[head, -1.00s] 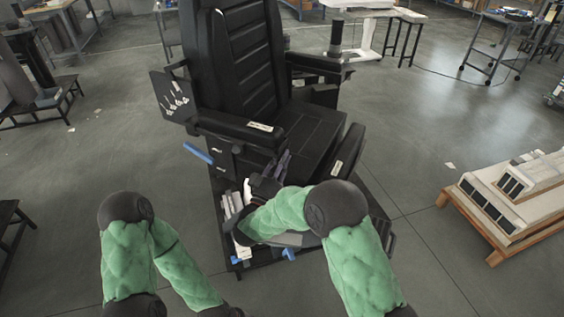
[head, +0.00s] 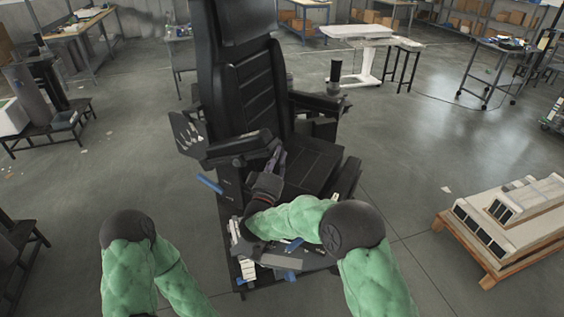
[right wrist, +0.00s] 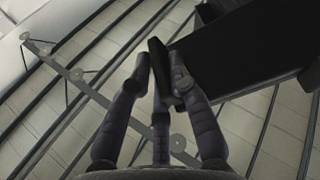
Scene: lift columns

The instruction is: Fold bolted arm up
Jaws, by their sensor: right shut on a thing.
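A black chair (head: 262,85) stands in front of me, with a high back and a seat. Its near black armrest (head: 232,146) extends from the left side of the back, its front end tilted up. My right gripper (head: 277,157) is at that front end, reaching from below. In the right wrist view, my right gripper (right wrist: 160,62) has its fingers closed on the edge of the dark armrest (right wrist: 245,50), seen from underneath against the ceiling. The bolt is not clear. My left arm is at the lower left; its gripper is out of view.
A black base platform (head: 280,263) with loose pieces lies under the chair. A blue bar (head: 209,184) sticks out at its left. A wooden pallet (head: 465,245) with pale blocks stands right. The floor between is clear.

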